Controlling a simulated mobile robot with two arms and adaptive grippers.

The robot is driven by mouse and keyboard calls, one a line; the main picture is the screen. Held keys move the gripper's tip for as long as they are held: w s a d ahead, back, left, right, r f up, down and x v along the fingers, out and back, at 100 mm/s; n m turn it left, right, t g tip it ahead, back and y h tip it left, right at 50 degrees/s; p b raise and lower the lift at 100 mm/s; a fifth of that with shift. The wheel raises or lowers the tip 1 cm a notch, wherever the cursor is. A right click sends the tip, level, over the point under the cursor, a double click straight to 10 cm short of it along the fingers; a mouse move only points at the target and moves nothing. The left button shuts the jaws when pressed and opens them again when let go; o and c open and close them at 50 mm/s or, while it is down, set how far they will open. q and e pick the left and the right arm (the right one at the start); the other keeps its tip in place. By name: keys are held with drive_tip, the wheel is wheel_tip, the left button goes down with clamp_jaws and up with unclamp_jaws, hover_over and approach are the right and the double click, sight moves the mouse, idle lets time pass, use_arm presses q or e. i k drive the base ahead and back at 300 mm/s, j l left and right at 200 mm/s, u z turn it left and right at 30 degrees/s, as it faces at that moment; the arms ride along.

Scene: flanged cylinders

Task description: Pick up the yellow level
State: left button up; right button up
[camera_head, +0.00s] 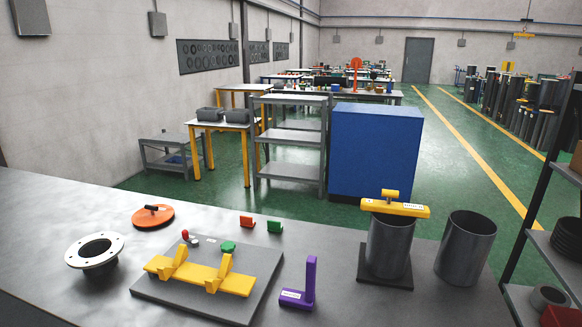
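A yellow bar with a small white label and a raised handle, which looks like the level (408,209), lies across the top of a grey cylinder (390,245) at the right of the table. The cylinder stands upright on a dark square base (372,275). The bar's right end sticks out past the cylinder's rim. Neither of my grippers shows in the head view.
An open grey cylinder (465,252) stands just right of the level. A purple L-shaped piece (309,285) stands left of it. A grey plate (262,258) bears a yellow fixture (200,276). A white flanged cylinder (78,254) and an orange disc (140,218) are at left.

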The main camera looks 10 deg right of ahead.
sight(387, 207)
drive_tip(key=k+l+z, duration=0.1)
drive_tip(key=z, duration=1.05)
